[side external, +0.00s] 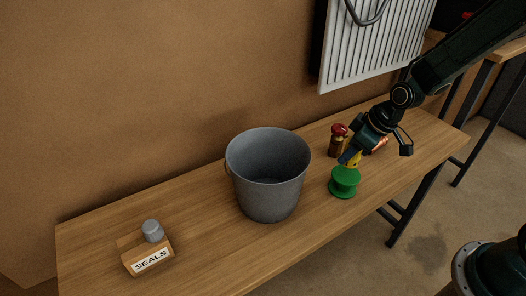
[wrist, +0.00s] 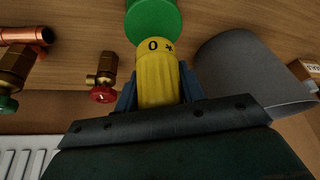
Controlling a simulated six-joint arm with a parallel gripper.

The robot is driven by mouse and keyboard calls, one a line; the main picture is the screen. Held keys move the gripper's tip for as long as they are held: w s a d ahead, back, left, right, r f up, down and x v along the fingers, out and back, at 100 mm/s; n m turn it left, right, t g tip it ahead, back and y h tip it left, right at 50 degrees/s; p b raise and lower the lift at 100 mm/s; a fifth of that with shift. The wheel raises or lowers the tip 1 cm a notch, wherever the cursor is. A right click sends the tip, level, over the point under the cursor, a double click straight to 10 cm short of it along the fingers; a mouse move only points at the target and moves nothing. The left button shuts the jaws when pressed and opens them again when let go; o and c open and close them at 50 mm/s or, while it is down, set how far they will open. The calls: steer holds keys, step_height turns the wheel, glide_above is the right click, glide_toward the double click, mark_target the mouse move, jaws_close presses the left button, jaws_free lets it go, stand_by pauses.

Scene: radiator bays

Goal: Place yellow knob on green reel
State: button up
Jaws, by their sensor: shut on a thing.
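The yellow knob (wrist: 158,80) is held between the fingers of my gripper (wrist: 158,96), which is shut on it. In the side view, the knob (side external: 354,158) shows as a small yellow patch at the tips of my gripper (side external: 351,157). The green reel (side external: 344,184) stands on the wooden bench, right of the bucket. The knob is just above the reel's top in the side view; whether they touch cannot be told. In the wrist view, the reel (wrist: 153,18) shows at the top edge, partly hidden by the knob.
A grey bucket (side external: 268,178) stands left of the reel. A brass valve with a red handle (side external: 338,137) stands behind the reel, close to my gripper. A copper fitting (side external: 380,144) is on the right. A SEALS box (side external: 148,259) sits far left. A radiator (side external: 372,45) hangs behind.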

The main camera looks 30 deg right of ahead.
steer(key=shift+f, duration=0.15)
steer(key=shift+f, duration=1.8)
steer(key=shift+f, duration=0.15)
steer(key=o, duration=1)
steer(key=shift+v, duration=0.9)
steer(key=v, duration=1)
steer(key=shift+r, duration=0.25)
